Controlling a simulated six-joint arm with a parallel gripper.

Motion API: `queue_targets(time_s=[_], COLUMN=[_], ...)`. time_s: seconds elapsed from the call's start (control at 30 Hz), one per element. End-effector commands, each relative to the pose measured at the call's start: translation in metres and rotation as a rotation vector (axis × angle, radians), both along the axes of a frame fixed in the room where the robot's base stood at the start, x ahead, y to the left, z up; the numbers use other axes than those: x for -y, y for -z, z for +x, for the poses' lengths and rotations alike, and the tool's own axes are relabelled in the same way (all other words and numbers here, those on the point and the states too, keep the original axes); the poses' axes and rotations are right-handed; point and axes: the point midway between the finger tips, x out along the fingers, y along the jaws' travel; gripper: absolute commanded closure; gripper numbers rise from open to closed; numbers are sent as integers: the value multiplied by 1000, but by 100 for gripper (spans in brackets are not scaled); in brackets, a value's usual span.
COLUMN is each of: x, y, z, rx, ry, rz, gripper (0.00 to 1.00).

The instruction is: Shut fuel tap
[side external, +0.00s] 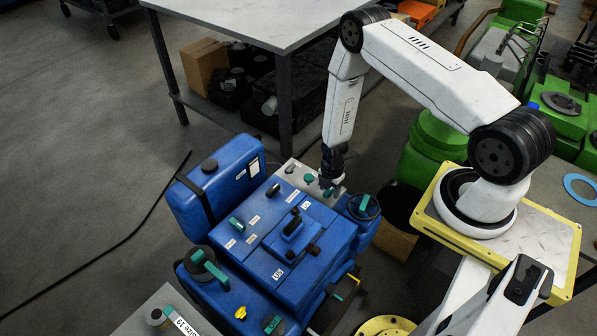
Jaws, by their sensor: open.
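The blue engine unit (335,235) carries several taps and handles, and I cannot tell which one is the fuel tap. My gripper (327,184) points down at the grey panel (283,179) on the unit's far edge. It is open, and its fingertips are small and dark here. A green knob (308,179) sits just left of it on the panel. I cannot tell whether the fingers touch anything. A yellow tap (240,312) and a green-and-yellow tap (272,323) are at the near end. A yellow lever (353,278) sticks out on the right side.
A blue tank (215,185) with a black cap stands at the left. A grey table (250,18) stands behind, with boxes beneath it. Green machinery (440,135) is at the right. A dark cable (125,238) lies on the open floor at left.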

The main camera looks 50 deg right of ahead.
Motion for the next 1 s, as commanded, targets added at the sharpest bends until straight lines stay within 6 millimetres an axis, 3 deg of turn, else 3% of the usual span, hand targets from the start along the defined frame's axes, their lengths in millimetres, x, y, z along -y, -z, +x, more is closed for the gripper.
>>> queue_targets(time_s=[0.7, 1.0], x=[0, 0], y=[-51, -55], z=[0, 0], rx=[1, 0], ry=[0, 0], rz=[0, 0], gripper=[38, 38])
